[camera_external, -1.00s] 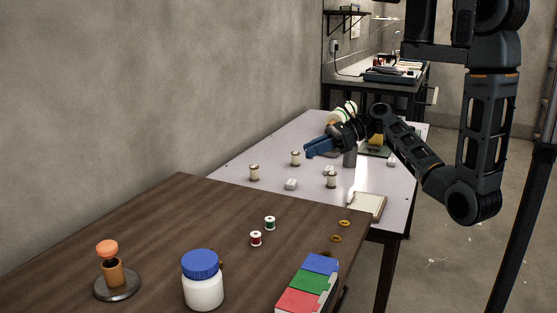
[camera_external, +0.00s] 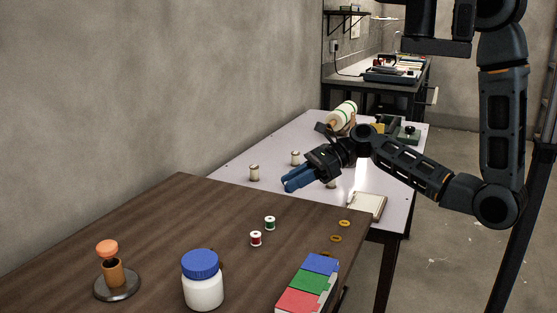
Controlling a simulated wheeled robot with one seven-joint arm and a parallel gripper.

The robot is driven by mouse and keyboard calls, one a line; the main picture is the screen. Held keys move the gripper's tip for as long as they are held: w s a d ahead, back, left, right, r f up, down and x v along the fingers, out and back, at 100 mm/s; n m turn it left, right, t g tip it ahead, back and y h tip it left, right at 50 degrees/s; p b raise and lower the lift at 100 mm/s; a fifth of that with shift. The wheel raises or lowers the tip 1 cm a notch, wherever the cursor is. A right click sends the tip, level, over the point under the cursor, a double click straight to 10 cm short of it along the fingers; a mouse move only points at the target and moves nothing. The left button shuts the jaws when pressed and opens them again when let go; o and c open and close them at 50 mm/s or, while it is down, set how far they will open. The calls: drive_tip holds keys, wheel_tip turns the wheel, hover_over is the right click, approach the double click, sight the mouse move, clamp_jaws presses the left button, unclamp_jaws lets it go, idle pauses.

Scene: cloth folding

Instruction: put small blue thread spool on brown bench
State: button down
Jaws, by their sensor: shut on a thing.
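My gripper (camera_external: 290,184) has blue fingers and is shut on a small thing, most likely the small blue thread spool. The thing blends with the fingers and its shape cannot be made out. No blue spool stands free in view. The gripper is over the near part of the pale table, close to the far edge of the brown bench (camera_external: 150,235). A red spool (camera_external: 256,239) and a green spool (camera_external: 270,223) stand upright on the bench.
A blue-lidded white jar (camera_external: 203,285), a block of red, green and blue boxes (camera_external: 308,283), a stand with an orange knob (camera_external: 110,268) and yellow rings (camera_external: 336,238) are on the bench. Pale spools (camera_external: 254,173) and a notepad (camera_external: 368,206) lie on the pale table (camera_external: 230,180). The bench's middle left is clear.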

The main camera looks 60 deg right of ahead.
sight(289, 213)
drive_tip(key=shift+w+a+f, duration=0.25)
drive_tip(key=shift+a+f, duration=0.15)
drive_tip(key=shift+a, duration=0.1)
drive_tip(key=shift+w+a+f, duration=0.25)
drive_tip(key=shift+a+f, duration=0.15)
drive_tip(key=shift+a, duration=0.05)
drive_tip(key=shift+f, duration=1.85)
drive_tip(key=c, duration=1)
unclamp_jaws()
drive_tip(key=shift+f, duration=0.1)
drive_tip(key=shift+o, duration=0.2)
drive_tip(key=shift+s+d+r, duration=0.1)
drive_tip(key=shift+d+r, duration=0.1)
drive_tip(key=v, duration=1.1)
drive_tip(key=shift+s+d+r, duration=0.15)
drive_tip(key=shift+s+r, duration=0.05)
drive_tip(key=shift+s, duration=0.05)
